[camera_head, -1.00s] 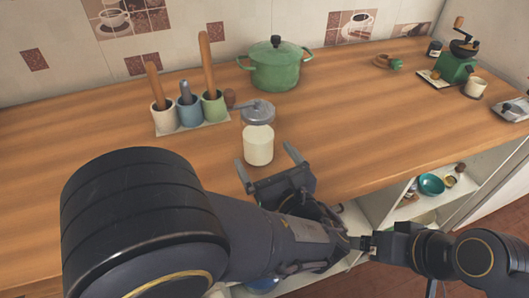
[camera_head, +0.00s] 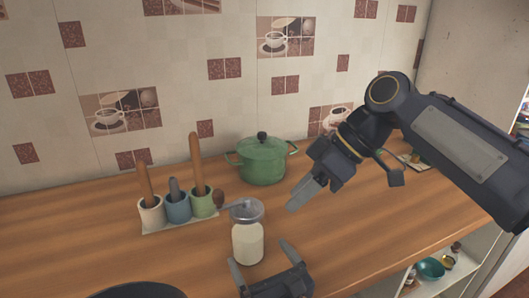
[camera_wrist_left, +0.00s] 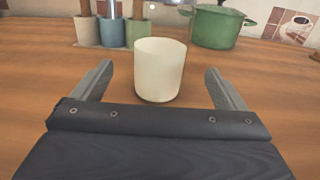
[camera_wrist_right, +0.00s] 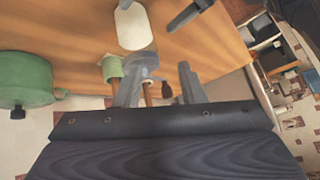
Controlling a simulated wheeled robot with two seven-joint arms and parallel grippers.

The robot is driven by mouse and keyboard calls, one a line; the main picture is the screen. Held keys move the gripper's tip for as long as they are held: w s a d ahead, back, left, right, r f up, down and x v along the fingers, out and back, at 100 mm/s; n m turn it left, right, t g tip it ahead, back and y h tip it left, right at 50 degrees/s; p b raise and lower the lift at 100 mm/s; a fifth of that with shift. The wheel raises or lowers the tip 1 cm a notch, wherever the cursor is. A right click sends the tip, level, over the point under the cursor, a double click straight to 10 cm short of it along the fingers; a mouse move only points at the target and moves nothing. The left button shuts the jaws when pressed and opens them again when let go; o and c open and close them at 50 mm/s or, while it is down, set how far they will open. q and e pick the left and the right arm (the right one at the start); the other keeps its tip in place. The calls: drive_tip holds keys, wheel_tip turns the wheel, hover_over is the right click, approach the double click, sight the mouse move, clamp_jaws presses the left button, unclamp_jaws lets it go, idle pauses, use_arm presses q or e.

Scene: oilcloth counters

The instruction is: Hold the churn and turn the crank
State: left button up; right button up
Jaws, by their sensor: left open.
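The churn is a clear jar of cream-coloured contents (camera_head: 248,243) with a grey lid (camera_head: 246,210) and a crank ending in a brown knob (camera_head: 219,199). It stands upright on the counter. My left gripper (camera_head: 262,260) is open just in front of the jar, its fingers pointing toward it. In the left wrist view the jar (camera_wrist_left: 160,70) shows between and beyond the two fingers. My right gripper (camera_head: 303,193) is in the air to the right of the lid, pointing down-left. In the right wrist view its fingers (camera_wrist_right: 158,78) are apart, with the brown knob (camera_wrist_right: 166,90) visible beyond them.
A rack (camera_head: 180,225) with several cups holding wooden tools stands left of the churn. A green pot (camera_head: 262,162) stands behind it, near the tiled wall. The counter (camera_head: 80,240) is clear at the left. Open shelves (camera_head: 450,272) lie below at the right.

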use_arm(q)
drive_tip(key=shift+x, duration=3.95)
use_arm(e)
drive_tip(key=w+a+r+n+g+y, duration=0.2)
drive_tip(key=w+a+r+n+g, duration=0.1)
drive_tip(key=w+a+n, duration=0.3)
drive_tip(key=shift+w+r+n+g, duration=0.4)
drive_tip(key=shift+w+r+n, duration=0.1)
drive_tip(key=shift+n, duration=0.6)
use_arm(q)
drive_tip(key=shift+c, duration=0.3)
